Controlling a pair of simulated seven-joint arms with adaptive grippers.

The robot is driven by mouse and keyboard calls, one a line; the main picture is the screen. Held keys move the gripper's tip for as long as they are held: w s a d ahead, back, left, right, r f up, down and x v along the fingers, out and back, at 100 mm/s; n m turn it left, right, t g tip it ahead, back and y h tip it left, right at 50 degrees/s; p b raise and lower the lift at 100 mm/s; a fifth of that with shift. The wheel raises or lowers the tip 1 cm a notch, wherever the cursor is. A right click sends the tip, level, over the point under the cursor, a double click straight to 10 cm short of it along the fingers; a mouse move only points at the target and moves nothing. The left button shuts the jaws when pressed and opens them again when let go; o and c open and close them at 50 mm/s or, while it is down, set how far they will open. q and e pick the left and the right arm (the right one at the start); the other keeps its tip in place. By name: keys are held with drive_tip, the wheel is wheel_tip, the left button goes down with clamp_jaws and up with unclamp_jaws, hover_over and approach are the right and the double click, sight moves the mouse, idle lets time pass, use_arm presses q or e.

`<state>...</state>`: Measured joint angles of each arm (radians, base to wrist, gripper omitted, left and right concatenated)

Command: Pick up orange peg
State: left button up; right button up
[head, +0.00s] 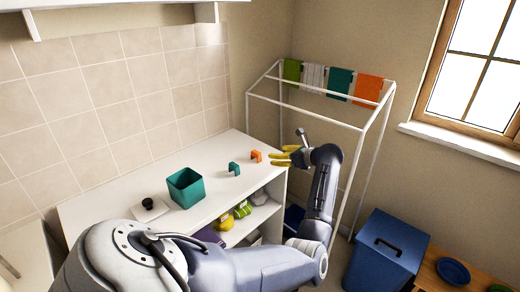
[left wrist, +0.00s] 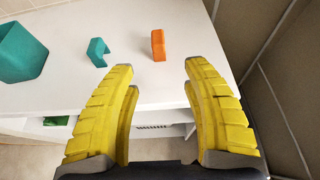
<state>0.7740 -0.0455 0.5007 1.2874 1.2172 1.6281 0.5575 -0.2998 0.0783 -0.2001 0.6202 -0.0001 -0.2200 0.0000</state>
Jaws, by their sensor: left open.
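The orange peg (head: 256,155) stands on the white cupboard top near its far right end. In the left wrist view the orange peg (left wrist: 158,45) is a small upright block, ahead of and between the yellow fingertips. My left gripper (head: 272,158) is open and empty, just to the right of the peg in the head view. In the left wrist view the gripper (left wrist: 158,67) has its fingers wide apart, with a gap between them and the peg. My right gripper is not in view.
A teal peg (head: 234,168) stands left of the orange one. A white drying rack (head: 330,118) with cloths stands behind my gripper. A blue bin (head: 386,252) is lower right.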

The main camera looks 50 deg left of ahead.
sight(260, 154)
use_arm(q)
drive_tip(key=x, duration=0.9)
drive_tip(key=shift+x, duration=2.65)
drive_tip(key=shift+s+r, duration=0.1)
drive_tip(key=c, duration=1)
